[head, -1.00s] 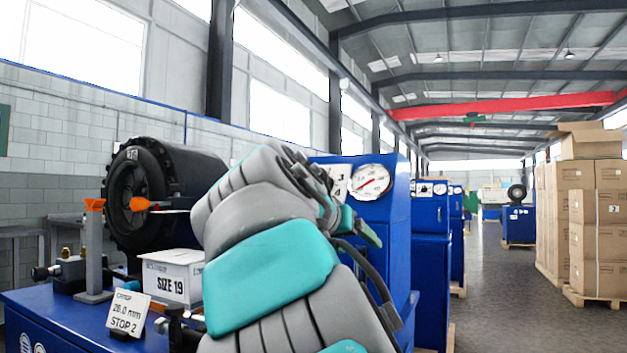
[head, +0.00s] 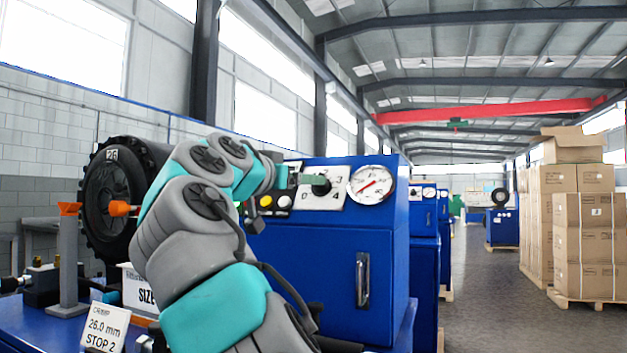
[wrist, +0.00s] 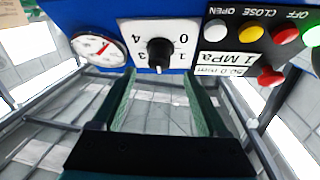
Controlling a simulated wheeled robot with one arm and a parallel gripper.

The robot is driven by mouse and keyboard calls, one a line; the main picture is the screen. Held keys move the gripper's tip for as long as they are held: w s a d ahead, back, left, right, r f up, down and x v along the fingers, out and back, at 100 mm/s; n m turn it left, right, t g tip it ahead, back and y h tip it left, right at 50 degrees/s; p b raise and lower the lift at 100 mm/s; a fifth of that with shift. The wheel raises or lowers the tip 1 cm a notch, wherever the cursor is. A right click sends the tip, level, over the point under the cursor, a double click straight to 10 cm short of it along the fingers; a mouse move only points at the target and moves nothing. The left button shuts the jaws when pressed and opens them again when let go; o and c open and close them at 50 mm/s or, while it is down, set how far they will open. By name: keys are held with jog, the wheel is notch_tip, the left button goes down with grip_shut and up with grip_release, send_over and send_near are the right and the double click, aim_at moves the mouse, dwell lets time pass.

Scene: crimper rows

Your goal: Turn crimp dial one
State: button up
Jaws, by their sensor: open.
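The crimp dial is a black knob (wrist: 160,52) on a white numbered plate (wrist: 150,28), on the front of a blue cabinet. In the wrist view 4, 0, 3 and 1 are legible around it, and a small pale mark shows at its lower end. The dial plate also shows in the head view (head: 337,200). My gripper (wrist: 158,78) is open, with one green finger on each side below the knob. The fingers look empty and not closed on the knob; whether they touch the plate I cannot tell. In the head view my gripper (head: 292,177) is just left of the knob.
A pressure gauge (head: 371,184) is right of the dial. In the wrist view, coloured buttons (wrist: 251,33) and a 1 MPa label (wrist: 235,61) lie close on the right. A black crimper head (head: 112,195) and a CRIMP 26.0 mm STOP 2 card (head: 102,326) are at left.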

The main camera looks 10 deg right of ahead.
jog(key=p+x, duration=0.1)
jog(key=x, duration=0.5)
jog(key=shift+s, duration=0.1)
grip_shut()
dwell(0.4)
